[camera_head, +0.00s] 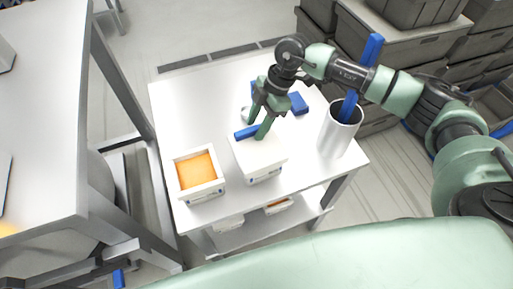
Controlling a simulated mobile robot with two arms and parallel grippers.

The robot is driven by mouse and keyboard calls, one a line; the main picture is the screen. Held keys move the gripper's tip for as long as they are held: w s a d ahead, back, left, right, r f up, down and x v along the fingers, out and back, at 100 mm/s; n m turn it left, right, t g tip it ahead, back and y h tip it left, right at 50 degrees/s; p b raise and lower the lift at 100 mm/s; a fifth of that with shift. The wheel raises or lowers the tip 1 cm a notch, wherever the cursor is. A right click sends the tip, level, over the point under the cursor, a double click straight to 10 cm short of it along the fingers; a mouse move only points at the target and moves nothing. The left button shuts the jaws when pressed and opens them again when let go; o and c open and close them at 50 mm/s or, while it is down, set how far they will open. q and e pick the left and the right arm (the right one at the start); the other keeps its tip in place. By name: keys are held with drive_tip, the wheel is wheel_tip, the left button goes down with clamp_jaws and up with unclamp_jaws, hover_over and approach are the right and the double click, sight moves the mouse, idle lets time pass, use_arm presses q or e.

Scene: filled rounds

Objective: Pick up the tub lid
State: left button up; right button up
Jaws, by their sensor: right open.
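A white tub (265,177) stands near the front middle of the small table. Its flat white top, which looks like the tub lid (268,156), covers it. A blue bar (245,132) lies at the back edge of this top, close to the fingertips; I cannot tell whether it is attached to the lid. My right gripper (255,129) points down over the back of the lid, open, with its green fingers apart. I cannot tell whether the fingers touch anything. My left gripper is not in view.
An open white tub (219,186) with orange contents stands to the left. A metal cylinder (338,138) holding a long blue bar stands to the right. A blue block (299,104) lies behind my gripper. The table's (180,110) back left is clear.

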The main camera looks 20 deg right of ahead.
clamp_jaws()
idle(0.3)
drive_tip(key=shift+r, duration=0.5)
wheel_tip(320, 180, up, 24)
drive_tip(key=p, duration=0.1)
idle(0.5)
drive_tip(key=shift+f, duration=0.1)
